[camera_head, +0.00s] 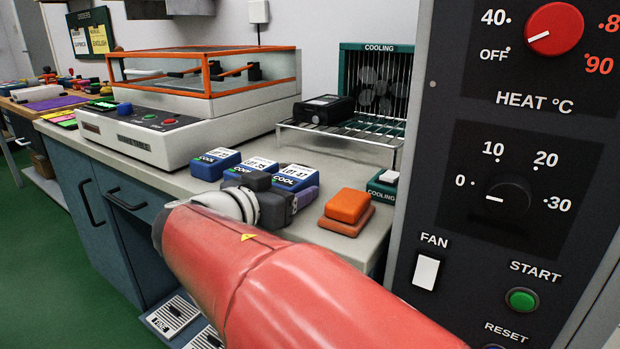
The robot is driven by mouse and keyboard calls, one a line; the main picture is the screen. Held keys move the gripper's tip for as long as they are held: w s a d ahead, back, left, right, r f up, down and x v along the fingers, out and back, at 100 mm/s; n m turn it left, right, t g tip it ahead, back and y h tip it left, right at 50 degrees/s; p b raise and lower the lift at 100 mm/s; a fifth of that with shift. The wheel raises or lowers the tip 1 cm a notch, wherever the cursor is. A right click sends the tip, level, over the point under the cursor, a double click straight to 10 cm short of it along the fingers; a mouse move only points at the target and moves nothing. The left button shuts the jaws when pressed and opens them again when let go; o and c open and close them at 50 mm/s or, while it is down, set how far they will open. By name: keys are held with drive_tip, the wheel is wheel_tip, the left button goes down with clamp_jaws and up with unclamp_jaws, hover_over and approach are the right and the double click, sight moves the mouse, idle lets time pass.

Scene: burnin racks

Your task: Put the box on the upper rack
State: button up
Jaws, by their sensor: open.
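Several blue boxes with white labels stand on the counter: one (214,163) at the left marked COOL, one (256,165) in the middle, and one (294,176) at the right marked LOT 47. My gripper (276,200) is dark grey, at the end of my red arm, just in front of the middle and right boxes. It is open, its fingers partly hidden by my wrist. I cannot tell whether it touches a box. A wire rack (358,140) marked COOLING stands behind, with a black box (323,109) on it.
An orange block (347,206) lies on the counter right of my gripper, beside a green switch box (383,188). A machine with an orange-framed lid (160,135) fills the left. A dark control panel (460,100) closes off the right. Green floor lies at lower left.

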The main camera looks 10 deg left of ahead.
drive_tip(key=c, duration=0.9)
drive_tip(key=shift+r, duration=0.1)
